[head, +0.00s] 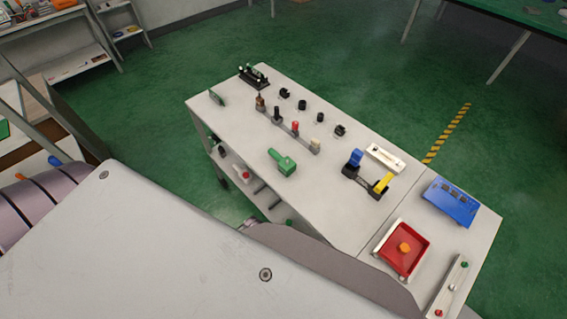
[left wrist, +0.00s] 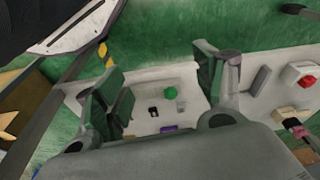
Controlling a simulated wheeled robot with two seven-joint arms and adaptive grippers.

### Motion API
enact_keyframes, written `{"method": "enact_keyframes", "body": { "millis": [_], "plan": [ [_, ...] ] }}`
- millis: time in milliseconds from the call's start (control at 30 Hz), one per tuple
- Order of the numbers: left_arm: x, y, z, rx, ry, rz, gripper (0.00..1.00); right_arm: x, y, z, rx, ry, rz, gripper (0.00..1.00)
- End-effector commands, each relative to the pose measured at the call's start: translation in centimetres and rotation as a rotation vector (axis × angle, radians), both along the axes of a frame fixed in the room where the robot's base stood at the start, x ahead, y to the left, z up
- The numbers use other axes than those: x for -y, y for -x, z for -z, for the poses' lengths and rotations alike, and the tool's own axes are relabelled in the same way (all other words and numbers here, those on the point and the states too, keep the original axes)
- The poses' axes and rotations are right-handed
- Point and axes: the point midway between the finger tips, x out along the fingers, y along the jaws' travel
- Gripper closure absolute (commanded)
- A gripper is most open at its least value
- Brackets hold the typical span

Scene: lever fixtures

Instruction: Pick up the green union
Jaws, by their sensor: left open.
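In the left wrist view a small round green piece (left wrist: 171,94) sits on a white surface, seen between the fingers; it may be the green union, but it is too small to be sure. My left gripper (left wrist: 160,80) is open and empty, its two dark green-grey fingers wide apart, with the green piece beyond them. In the head view a green block-like fitting (head: 283,162) lies on the white table; I cannot tell whether it is the same thing. Neither gripper's fingers show in the head view. My right gripper is not in view.
The white table (head: 232,108) holds a row of small levers (head: 295,128), a blue and yellow lever fixture (head: 368,172), a red tray (head: 404,249) and a blue box (head: 451,202). A lower shelf holds small items. Small black, grey and purple pieces lie near the green piece in the wrist view.

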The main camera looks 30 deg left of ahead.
Motion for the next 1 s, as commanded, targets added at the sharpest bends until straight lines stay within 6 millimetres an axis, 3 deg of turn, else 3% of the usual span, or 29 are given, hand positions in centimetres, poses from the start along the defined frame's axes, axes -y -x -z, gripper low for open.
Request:
{"method": "enact_keyframes", "body": {
  "millis": [533, 1000],
  "plan": [
    [0.4, -3.5, -10.2, 0.039, 0.004, -0.006, 0.3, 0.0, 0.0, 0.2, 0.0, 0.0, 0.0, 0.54],
    [0.4, -4.4, -19.5, 0.069, 0.006, -0.012, 0.3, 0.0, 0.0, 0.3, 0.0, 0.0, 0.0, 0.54]
  ]
}}
